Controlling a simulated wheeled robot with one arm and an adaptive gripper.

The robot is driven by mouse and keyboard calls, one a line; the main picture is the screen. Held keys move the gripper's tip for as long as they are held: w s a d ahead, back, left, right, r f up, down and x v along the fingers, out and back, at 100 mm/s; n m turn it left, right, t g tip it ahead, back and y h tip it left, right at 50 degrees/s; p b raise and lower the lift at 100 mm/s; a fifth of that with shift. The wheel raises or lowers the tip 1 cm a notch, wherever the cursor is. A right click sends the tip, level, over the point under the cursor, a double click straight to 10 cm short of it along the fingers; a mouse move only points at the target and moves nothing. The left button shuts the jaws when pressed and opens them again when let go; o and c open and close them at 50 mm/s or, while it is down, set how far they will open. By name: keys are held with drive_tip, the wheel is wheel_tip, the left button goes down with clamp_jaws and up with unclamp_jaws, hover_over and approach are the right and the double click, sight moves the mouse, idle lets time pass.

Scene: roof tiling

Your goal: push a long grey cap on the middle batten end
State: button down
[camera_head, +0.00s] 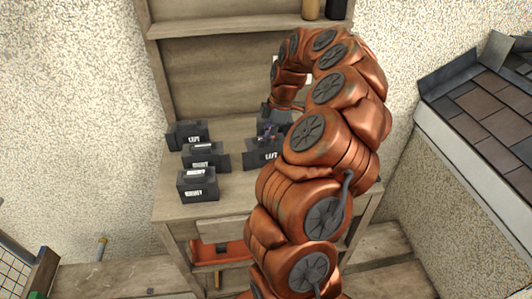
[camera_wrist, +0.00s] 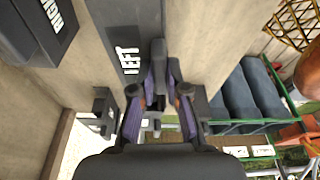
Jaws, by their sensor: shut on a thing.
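My gripper (camera_wrist: 160,88) has purple-lined fingers shut on a narrow dark grey piece (camera_wrist: 157,58). The piece is mostly hidden between the fingers, so I cannot tell whether it is a long cap. It is right beside a dark box marked LEFT (camera_wrist: 129,38), but I cannot tell if they touch. In the head view my gripper (camera_head: 267,131) points down at the LEFT box (camera_head: 262,153) on the wooden bench, partly behind my arm. I cannot make out the middle batten end in either view.
Several other dark labelled boxes, one at the front (camera_head: 198,184), stand on the bench (camera_head: 230,203) to the left. A tiled roof section (camera_head: 490,115) is at the right. A shelf (camera_head: 235,27) is above the bench. An orange bin (camera_head: 235,250) sits below it.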

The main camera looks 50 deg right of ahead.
drive_tip(key=shift+r, duration=0.15)
drive_tip(key=shift+w+a+p+v, duration=0.1)
drive_tip(key=shift+a+p+v, duration=0.05)
drive_tip(key=shift+v, duration=0.65)
drive_tip(key=shift+w+a+p+v, duration=0.1)
drive_tip(key=shift+a+v, duration=0.05)
drive_tip(key=shift+v, duration=0.6)
drive_tip(key=shift+w+a+p+v, duration=0.1)
drive_tip(key=shift+a+p+v, duration=0.1)
drive_tip(key=shift+v, duration=0.6)
drive_tip(key=shift+r, duration=0.1)
